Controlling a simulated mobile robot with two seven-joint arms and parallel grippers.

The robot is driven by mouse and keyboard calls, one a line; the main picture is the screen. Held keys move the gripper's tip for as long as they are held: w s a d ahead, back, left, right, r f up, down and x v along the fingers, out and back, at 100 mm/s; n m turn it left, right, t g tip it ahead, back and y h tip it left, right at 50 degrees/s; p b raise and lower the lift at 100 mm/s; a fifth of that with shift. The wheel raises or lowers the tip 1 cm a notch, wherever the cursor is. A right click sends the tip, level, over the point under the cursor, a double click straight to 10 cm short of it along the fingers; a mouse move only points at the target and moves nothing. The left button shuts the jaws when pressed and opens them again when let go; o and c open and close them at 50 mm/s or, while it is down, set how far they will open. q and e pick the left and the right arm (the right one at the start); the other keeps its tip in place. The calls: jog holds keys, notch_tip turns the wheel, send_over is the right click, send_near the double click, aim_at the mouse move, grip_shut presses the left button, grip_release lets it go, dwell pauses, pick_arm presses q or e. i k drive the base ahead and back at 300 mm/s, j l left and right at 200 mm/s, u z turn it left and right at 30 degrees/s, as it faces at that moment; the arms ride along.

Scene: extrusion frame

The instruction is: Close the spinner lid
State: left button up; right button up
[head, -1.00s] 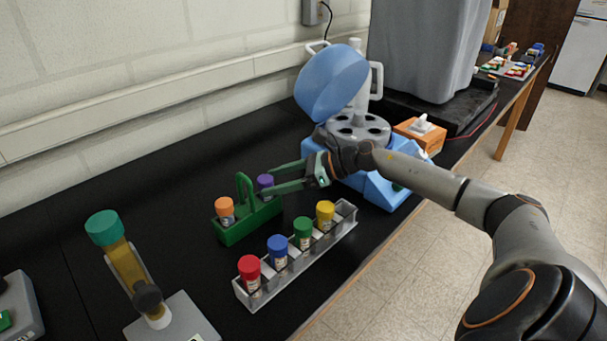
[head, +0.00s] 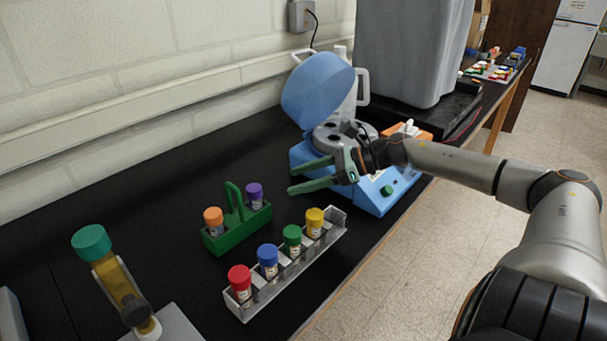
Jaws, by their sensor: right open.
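The spinner (head: 377,200) is a blue machine on the black bench with a grey rotor (head: 330,134) in its top. Its round blue lid (head: 317,91) stands raised, tilted up at the back left of the rotor. My right gripper (head: 291,180) has green fingers, spread apart and empty. It is in front of the spinner, below the lid, and points left. My right forearm and wrist hide part of the rotor and the spinner's top. My left gripper is not in the picture.
A green carrier (head: 236,233) holds orange-capped and purple-capped tubes. A clear rack (head: 290,272) holds several capped tubes near the bench edge. An orange tissue box (head: 405,130) and a grey bin (head: 412,50) stand behind the spinner. A teal-capped tube (head: 91,243) stands tilted at left.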

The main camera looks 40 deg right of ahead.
aim_at(339, 78)
jog(key=k+l, duration=0.35)
jog(key=l, duration=0.15)
jog(key=k+l, duration=0.4)
jog(key=l, duration=0.1)
